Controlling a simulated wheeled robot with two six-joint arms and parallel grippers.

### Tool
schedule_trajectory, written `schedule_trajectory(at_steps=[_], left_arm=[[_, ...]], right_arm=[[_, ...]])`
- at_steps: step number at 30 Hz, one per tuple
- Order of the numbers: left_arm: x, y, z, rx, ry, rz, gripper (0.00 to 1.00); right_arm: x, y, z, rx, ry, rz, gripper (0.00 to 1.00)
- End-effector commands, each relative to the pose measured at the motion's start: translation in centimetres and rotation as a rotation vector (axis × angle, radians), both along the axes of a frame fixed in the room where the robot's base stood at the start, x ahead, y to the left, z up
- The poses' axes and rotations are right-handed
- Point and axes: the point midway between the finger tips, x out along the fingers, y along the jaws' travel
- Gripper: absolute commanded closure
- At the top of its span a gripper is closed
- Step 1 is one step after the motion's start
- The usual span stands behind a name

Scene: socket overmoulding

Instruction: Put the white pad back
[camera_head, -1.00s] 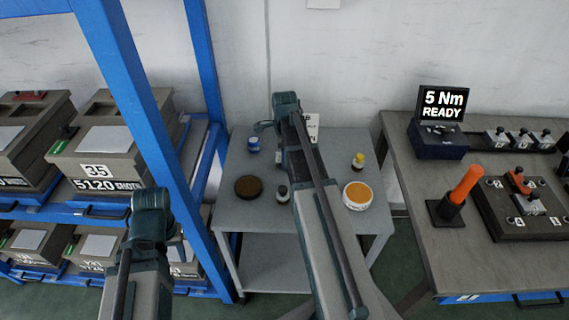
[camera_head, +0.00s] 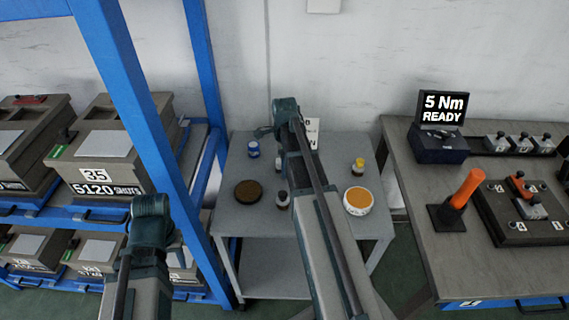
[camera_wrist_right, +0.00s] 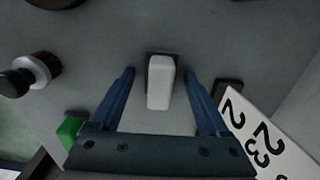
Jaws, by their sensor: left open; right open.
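In the right wrist view the white pad (camera_wrist_right: 160,85) is a small white block with rounded edges, with a dark edge or slot at its far end. It lies between the two blue fingers of my right gripper (camera_wrist_right: 161,88), which is open with a gap on both sides of the pad. In the head view my right arm reaches over the grey table (camera_head: 228,215) and hides the pad and the right fingers. My left arm is at the lower left of the head view, and its fingers do not show.
A brown disc (camera_head: 248,191), a blue-labelled jar (camera_head: 254,149), a dark bottle (camera_head: 283,199), a yellow-capped bottle (camera_head: 358,166) and an orange-topped tub (camera_head: 358,201) stand on the table. A numbered white card (camera_wrist_right: 262,135) and a green block (camera_wrist_right: 72,128) are near the right gripper.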

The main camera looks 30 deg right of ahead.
Motion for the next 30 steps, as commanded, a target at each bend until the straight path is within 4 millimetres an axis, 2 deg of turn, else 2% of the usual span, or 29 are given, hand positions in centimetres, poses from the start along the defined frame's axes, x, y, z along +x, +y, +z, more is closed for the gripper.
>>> schedule_trajectory(at_steps=[8,24,30], left_arm=[[0.0,0.0,2.5,0.000,0.000,0.000,0.55],[0.0,0.0,10.6,0.000,0.000,0.001,0.55],[0.0,0.0,12.2,0.000,0.000,0.001,0.55]], right_arm=[[0.0,0.0,2.5,0.000,0.000,0.000,0.21],[0.0,0.0,10.6,0.000,0.000,0.000,0.21],[0.0,0.0,12.1,0.000,0.000,0.000,0.21]])
